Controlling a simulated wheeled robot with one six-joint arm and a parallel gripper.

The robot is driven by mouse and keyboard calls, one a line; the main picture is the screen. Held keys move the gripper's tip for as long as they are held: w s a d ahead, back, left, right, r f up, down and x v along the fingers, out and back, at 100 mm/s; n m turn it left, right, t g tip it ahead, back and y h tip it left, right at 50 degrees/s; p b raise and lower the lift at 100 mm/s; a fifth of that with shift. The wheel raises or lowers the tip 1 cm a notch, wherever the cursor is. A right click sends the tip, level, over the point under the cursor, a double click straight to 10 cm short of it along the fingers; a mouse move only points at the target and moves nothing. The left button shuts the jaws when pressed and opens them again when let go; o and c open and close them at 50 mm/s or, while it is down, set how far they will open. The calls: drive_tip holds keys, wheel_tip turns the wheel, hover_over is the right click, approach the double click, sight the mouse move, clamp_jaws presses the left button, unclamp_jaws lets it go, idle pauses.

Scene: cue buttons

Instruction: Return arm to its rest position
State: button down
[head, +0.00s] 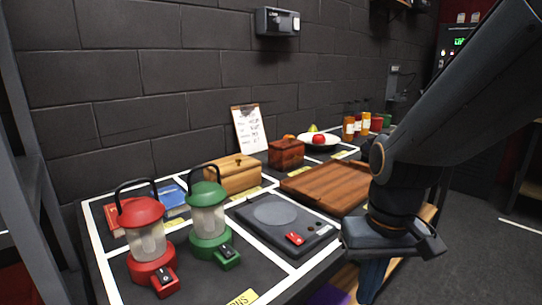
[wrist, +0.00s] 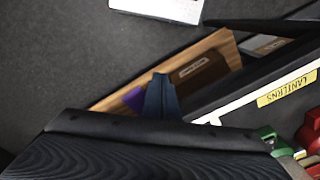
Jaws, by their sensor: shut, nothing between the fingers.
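My arm comes in from the upper right of the head view and bends down at the right side of the table (head: 108,285). My gripper (head: 369,288) points downward beside the table's front right edge, over or next to the wooden lower part. Its narrow dark blue fingers are together and hold nothing. In the wrist view the shut fingers (wrist: 162,92) show at the middle, in front of a wooden shelf (wrist: 215,45) with a dark brown labelled thing on it. The fingertips' exact distance from the shelf cannot be told.
A red lantern (head: 147,240) and green lantern (head: 208,222) stand at the table's front left. A scale-like device (head: 270,212) with a red button (head: 294,238), a wooden board (head: 325,186) and boxes lie beyond. A purple thing (head: 328,294) is below. Floor at right is clear.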

drive_tip(key=s+a+f+n+b, duration=0.2)
drive_tip(key=a+f+n+b, duration=0.1)
drive_tip(key=a+f+b, duration=0.6)
drive_tip(key=d+r+m+p, duration=0.3)
drive_tip(key=d+r+p, duration=0.8)
drive_tip(key=p, duration=0.9)
wheel_tip(320, 180, up, 3)
drive_tip(key=shift+r, duration=0.15)
